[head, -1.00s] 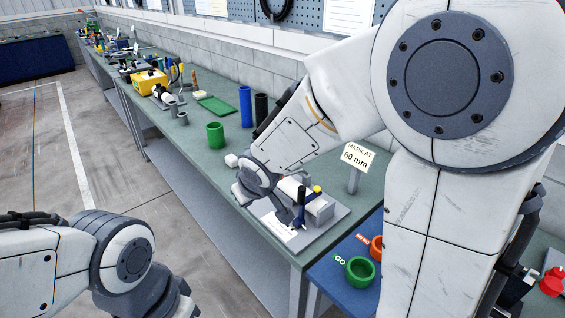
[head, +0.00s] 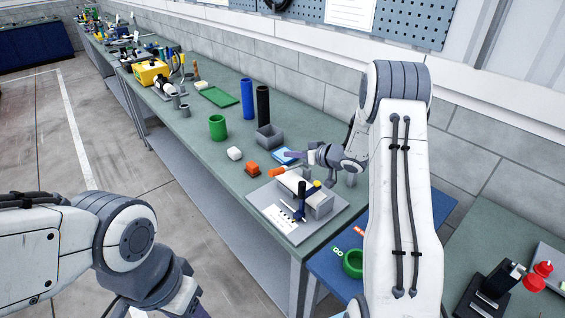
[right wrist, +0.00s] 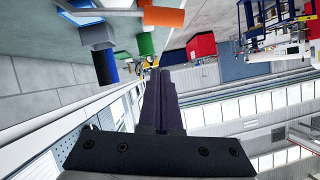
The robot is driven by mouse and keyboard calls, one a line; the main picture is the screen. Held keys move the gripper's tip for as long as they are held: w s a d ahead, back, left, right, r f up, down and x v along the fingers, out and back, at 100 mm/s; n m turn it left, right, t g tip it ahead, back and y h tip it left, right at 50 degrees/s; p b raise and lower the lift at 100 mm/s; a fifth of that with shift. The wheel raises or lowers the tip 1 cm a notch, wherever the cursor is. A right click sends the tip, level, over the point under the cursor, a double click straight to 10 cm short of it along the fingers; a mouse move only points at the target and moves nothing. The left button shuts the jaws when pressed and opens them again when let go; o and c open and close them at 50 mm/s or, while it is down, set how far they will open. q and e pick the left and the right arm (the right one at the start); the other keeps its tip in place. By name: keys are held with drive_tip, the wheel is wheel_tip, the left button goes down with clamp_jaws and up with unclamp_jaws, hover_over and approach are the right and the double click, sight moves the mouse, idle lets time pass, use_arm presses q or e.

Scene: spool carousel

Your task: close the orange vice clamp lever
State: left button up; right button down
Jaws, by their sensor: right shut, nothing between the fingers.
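The vice (head: 318,204) is a grey block on a grey base plate at the near end of the green bench. The orange lever (head: 279,171) sticks out at its far left side. An orange grip on a grey bar, which looks like the lever, also shows at the top of the right wrist view (right wrist: 163,17). My right gripper (head: 290,154) is just beyond the lever, shut and empty, pointing left. Its dark fingers (right wrist: 160,80) appear apart from the orange grip. My left gripper (head: 198,309) is at the bottom edge, mostly cut off.
An orange-red block (head: 253,168), a white block (head: 235,154) and a grey open box (head: 269,138) stand near the vice. Green (head: 218,128), blue (head: 247,98) and black (head: 262,104) cylinders stand farther back. A blue mat with a green ring (head: 352,264) lies to the right.

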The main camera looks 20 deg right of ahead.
sight(283, 171)
drive_tip(key=p+x, duration=0.1)
drive_tip(key=x, duration=0.3)
drive_tip(key=shift+r, duration=0.15)
use_arm(q)
wheel_tip(283, 171, up, 3)
drive_tip(key=shift+r+p, duration=0.1)
drive_tip(key=shift+p, duration=0.7)
use_arm(e)
drive_tip(key=f, duration=0.2)
drive_tip(key=s+f, duration=0.1)
drive_tip(key=f, duration=0.1)
drive_tip(key=shift+a, duration=0.4)
drive_tip(key=shift+a+f, duration=0.1)
